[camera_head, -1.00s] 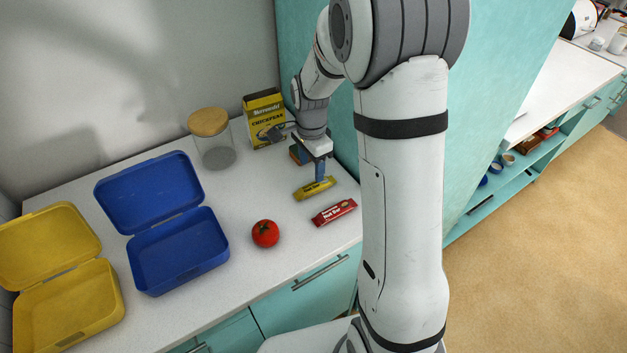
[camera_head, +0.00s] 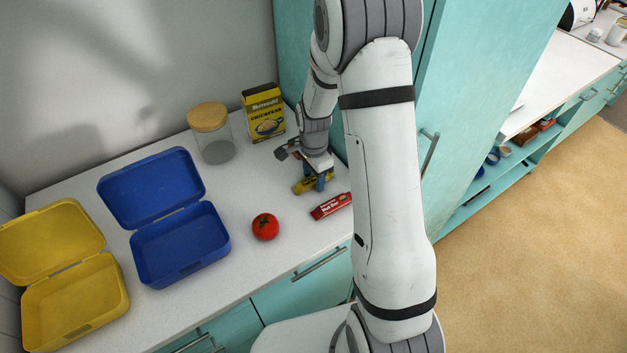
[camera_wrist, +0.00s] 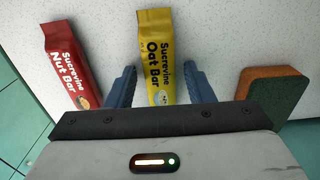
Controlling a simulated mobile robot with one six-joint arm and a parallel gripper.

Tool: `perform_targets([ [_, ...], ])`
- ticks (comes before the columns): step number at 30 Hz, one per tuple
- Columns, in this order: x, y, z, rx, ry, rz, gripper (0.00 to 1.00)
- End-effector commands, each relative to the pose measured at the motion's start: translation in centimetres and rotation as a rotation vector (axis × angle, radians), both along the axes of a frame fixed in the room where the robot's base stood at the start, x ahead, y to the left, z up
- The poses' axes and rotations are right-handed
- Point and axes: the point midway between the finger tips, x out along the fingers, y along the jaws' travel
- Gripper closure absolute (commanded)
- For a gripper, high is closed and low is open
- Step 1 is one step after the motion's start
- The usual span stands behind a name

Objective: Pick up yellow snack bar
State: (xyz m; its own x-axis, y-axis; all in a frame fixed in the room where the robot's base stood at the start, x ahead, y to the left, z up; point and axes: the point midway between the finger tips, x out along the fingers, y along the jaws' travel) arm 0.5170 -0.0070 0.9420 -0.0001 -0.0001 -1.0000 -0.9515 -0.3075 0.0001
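The yellow snack bar (camera_wrist: 158,60), labelled Oat Bar, lies on the white counter. In the wrist view it lies between the two blue fingers of my gripper (camera_wrist: 160,90), with a gap to each finger, so the gripper is open around it. In the head view the yellow bar (camera_head: 303,187) is partly hidden by my gripper (camera_head: 318,181), which is down low over it. A red snack bar (camera_wrist: 68,62), labelled Nut Bar, lies just left of the left finger in the wrist view; the red bar (camera_head: 330,206) is nearer the counter's front edge in the head view.
A green and orange sponge (camera_wrist: 272,97) lies right of my gripper in the wrist view. A tomato (camera_head: 265,227), open blue box (camera_head: 181,243), open yellow box (camera_head: 72,300), glass jar (camera_head: 216,145) and chickpea box (camera_head: 264,115) stand around. A turquoise cabinet (camera_head: 330,60) rises behind my arm.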

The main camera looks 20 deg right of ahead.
Motion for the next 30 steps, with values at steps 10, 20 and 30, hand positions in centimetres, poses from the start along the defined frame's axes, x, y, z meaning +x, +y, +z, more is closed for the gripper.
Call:
perform_targets([
  [10, 0.0, 0.1, 0.0, 0.0, 0.0, 0.001, 0.81],
  [20, 0.0, 0.1, 0.1, 0.0, 0.0, 0.002, 0.93],
  [30, 0.1, 0.1, 3.9, 0.0, -0.006, 0.002, 0.93],
])
